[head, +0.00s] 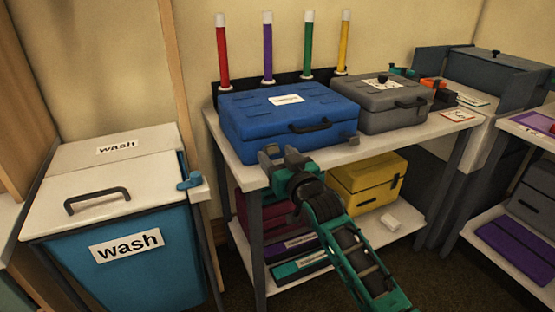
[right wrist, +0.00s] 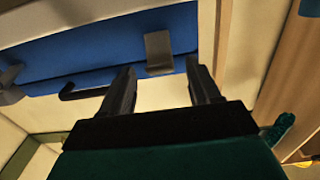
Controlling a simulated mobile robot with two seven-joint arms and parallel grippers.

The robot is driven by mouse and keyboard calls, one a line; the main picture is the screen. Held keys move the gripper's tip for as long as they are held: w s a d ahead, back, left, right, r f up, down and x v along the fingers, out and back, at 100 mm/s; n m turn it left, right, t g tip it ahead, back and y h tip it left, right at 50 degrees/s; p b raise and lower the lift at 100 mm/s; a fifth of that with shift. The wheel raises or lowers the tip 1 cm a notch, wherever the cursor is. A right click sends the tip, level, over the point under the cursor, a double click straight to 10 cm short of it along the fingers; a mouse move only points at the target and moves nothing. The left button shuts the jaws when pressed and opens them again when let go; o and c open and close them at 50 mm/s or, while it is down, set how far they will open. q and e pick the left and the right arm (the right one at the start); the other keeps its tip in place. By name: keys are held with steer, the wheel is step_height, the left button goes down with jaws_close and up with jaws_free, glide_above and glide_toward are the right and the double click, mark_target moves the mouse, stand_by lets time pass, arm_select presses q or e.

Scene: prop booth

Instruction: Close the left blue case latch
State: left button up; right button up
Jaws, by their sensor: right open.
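The blue case (head: 285,118) lies with its lid down on the white table. Its left latch is a grey plate (right wrist: 158,52) on the blue front face, between and just beyond my fingertips in the right wrist view. I cannot tell clearly whether the latch plate lies flat or stands out. My right gripper (head: 281,154) is at the left part of the case front. It is open and empty, with its two fingers (right wrist: 160,76) apart either side of the latch plate. The case's dark handle (head: 310,126) also shows in the right wrist view (right wrist: 82,92). My left gripper is out of view.
A grey case (head: 380,103) stands right of the blue one. Several coloured tubes stand behind them. A yellow case (head: 366,182) sits on the lower shelf. The blue wash bin (head: 130,255) stands left of the table.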

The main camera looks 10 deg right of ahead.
mark_target(274, 152)
steer(key=shift+w, duration=0.2)
